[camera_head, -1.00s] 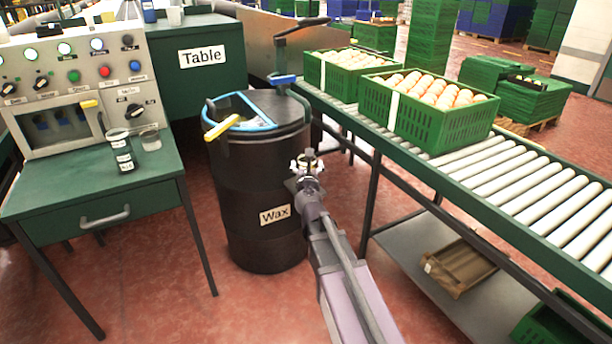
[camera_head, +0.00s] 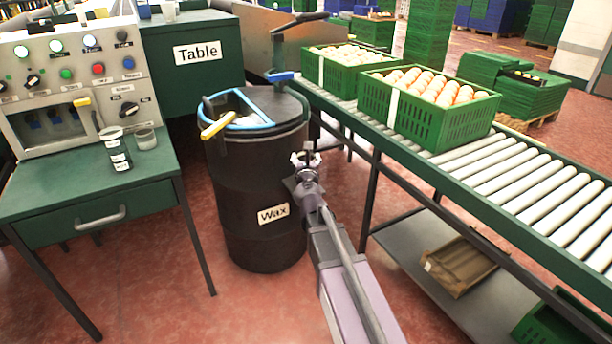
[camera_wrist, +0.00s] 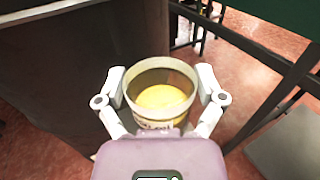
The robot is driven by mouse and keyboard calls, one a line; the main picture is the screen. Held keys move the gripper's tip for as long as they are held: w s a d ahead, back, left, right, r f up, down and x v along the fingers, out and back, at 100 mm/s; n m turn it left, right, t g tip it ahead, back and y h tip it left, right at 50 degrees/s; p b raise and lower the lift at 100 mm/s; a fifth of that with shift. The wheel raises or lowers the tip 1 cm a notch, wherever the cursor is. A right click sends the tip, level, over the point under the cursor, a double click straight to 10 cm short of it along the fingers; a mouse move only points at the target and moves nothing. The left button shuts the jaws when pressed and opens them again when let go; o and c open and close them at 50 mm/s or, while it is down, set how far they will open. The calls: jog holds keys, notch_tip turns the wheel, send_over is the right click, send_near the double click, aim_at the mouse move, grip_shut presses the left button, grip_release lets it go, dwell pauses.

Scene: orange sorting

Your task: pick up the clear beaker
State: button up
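My gripper (camera_head: 305,160) is away to the right of the desk, in front of the black wax drum. In the wrist view, my gripper (camera_wrist: 162,85) has its two fingers against opposite sides of a round, pale-walled cup with yellow contents (camera_wrist: 160,97). Its open top faces the camera, and a partly hidden label shows on its near side. In the head view I cannot make this cup out clearly.
The wax drum (camera_head: 256,190) stands between the desk (camera_head: 60,190) and the roller conveyor (camera_head: 530,185). Green crates of oranges (camera_head: 440,128) sit on the conveyor. A control panel (camera_head: 75,75) backs the desk.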

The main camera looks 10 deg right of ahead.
jog(key=c, duration=0.6)
jog(key=shift+c, duration=0.2)
jog(key=shift+r, duration=0.15)
